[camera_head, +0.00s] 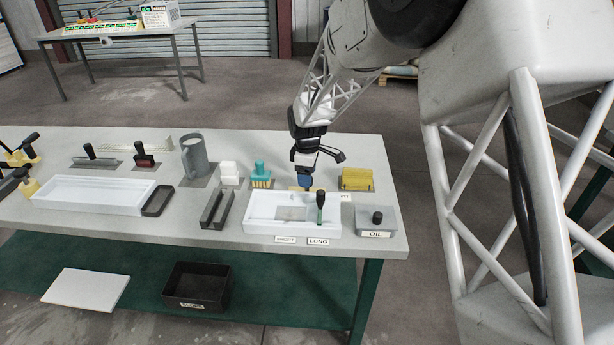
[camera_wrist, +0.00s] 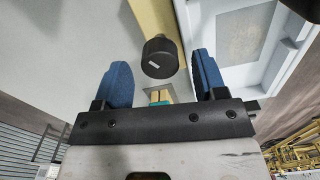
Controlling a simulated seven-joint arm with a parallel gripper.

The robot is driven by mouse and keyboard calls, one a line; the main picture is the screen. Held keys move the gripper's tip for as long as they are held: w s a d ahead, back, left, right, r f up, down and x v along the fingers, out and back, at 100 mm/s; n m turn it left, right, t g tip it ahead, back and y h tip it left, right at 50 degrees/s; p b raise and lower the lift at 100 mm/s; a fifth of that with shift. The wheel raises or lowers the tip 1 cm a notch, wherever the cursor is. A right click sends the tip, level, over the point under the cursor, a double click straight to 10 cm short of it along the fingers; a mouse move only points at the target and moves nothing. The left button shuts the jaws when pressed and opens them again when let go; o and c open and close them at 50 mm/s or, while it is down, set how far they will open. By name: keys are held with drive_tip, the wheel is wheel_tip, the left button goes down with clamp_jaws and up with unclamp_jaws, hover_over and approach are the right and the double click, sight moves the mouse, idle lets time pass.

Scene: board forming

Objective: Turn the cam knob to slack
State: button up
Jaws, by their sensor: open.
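The cam knob (camera_wrist: 160,60) is a black round knob with a short white mark on its face. In the wrist view it lies between the two blue fingers of my gripper (camera_wrist: 161,76), with a gap on each side. In the head view my gripper (camera_head: 304,182) points down at the back edge of the white tray (camera_head: 262,227), and the knob is hidden there. My gripper is open and empty. A yellow strip (camera_wrist: 155,18) runs behind the knob in the wrist view. How deep the fingers reach beside the knob is unclear.
A dark-handled tool (camera_head: 320,204) stands in the tray. A grey OIL box (camera_head: 376,222) is at its right, and a yellow block (camera_head: 357,179) behind right.

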drive_tip(key=shift+r, duration=3.45)
drive_tip(key=shift+s+d+r, duration=0.1)
drive_tip(key=shift+d+r, duration=0.05)
drive_tip(key=s+d+r+m+t, duration=0.1)
drive_tip(key=s+d+r+m, duration=0.3)
drive_tip(key=s+d+r, duration=0.4)
drive_tip(key=s+d+r+m, duration=0.4)
drive_tip(key=s+d, duration=0.3)
drive_tip(key=s, duration=0.4)
drive_tip(key=s+d+m, duration=0.4)
drive_tip(key=s, duration=0.8)
drive_tip(key=s+d+m+t, duration=0.1)
drive_tip(key=s+d+m, duration=0.3)
drive_tip(key=s, duration=0.8)
drive_tip(key=shift+s+d+f+m+t, duration=0.15)
drive_tip(key=shift+s+d+m+t, duration=0.2)
drive_tip(key=shift+d, duration=0.2)
